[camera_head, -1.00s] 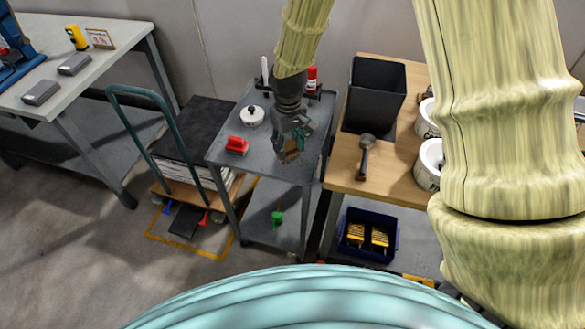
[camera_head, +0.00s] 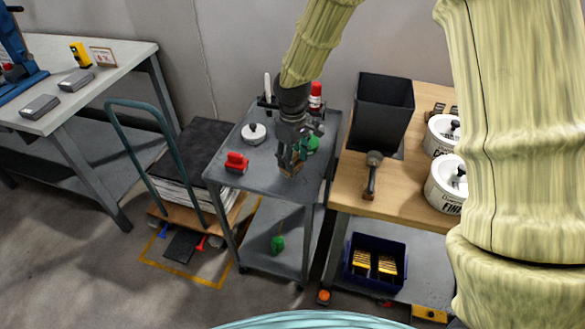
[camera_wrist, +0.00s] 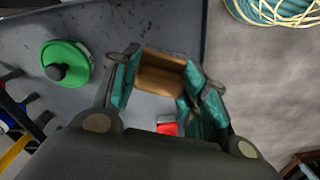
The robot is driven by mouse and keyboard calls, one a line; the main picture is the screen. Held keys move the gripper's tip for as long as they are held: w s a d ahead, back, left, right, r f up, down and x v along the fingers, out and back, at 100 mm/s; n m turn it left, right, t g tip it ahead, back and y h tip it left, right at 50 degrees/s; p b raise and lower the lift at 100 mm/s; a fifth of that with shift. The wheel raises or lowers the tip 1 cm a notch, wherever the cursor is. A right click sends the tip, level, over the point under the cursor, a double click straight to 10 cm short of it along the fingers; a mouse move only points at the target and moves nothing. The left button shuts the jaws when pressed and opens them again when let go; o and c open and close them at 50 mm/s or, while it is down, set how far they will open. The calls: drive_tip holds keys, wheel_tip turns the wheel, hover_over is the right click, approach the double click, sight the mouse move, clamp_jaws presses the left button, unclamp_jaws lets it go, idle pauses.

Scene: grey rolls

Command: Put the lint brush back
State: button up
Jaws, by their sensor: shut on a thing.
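My gripper (camera_head: 290,163) points down over the grey trolley (camera_head: 262,185) in the head view. It is shut on a brown, wooden-looking block (camera_wrist: 160,73), seen between the teal-padded fingers (camera_wrist: 158,85) in the wrist view. The block shows small in the head view (camera_head: 291,169). Most of it is hidden by the fingers, so I cannot tell surely that it is the lint brush, nor whether it touches the trolley top. A dark tool with a broad head and a handle (camera_head: 371,177) lies on the wooden table.
On the trolley are a green-lidded pot (camera_wrist: 66,63), a white-lidded pot (camera_head: 254,133), a red object (camera_head: 236,162) and a red-and-white bottle (camera_head: 315,98). A black bin (camera_head: 382,112) and white tubs (camera_head: 447,184) stand on the wooden table (camera_head: 410,202).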

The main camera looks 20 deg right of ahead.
drive_tip(key=shift+f, duration=2.2)
drive_tip(key=o, duration=1)
drive_tip(key=shift+f, duration=0.1)
wheel_tip(320, 180, up, 12)
drive_tip(key=shift+r+b, duration=0.1)
drive_tip(key=shift+b, duration=0.25)
